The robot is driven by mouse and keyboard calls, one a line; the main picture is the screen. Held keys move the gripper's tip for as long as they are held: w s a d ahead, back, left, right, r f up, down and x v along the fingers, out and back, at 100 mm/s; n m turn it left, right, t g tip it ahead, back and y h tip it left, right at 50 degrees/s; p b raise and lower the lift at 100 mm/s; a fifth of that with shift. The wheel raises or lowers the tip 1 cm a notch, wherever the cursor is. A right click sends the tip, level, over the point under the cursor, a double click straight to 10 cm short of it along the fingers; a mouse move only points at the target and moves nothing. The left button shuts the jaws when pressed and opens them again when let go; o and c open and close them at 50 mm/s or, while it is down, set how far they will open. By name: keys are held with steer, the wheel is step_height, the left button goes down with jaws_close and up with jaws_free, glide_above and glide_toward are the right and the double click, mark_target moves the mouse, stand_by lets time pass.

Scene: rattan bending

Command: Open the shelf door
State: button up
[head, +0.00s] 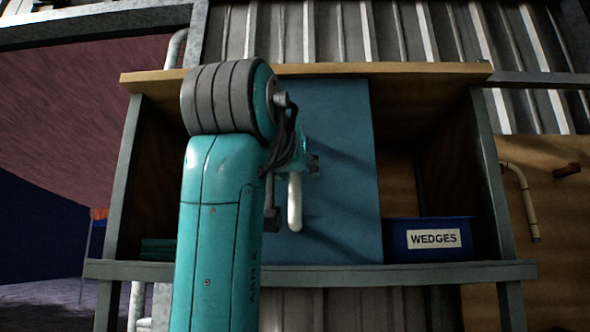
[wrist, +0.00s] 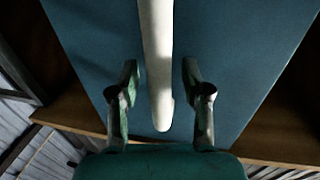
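The shelf door is a flat blue panel (head: 340,190) across the middle of the wooden shelf (head: 430,71), with open space on both sides of it. A white bar handle (head: 295,203) stands upright on the door. The door (wrist: 235,60) and the handle (wrist: 157,60) also show in the wrist view. My gripper (wrist: 160,75) is open, with one finger on each side of the handle and a visible gap on both sides. The handle's lower end lies between the fingers. In the head view my arm hides the door's left part and most of the gripper.
A blue bin labelled WEDGES (head: 432,240) stands in the shelf, right of the door. Teal folded items (head: 158,249) lie at the lower left. A grey rail (head: 410,273) runs along the shelf's front bottom. A bent cane (head: 524,200) hangs on the board at right.

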steer(key=s+a, duration=0.2)
steer(key=s, duration=0.9)
steer(key=shift+s+a, duration=0.2)
steer(key=shift+s, duration=0.2)
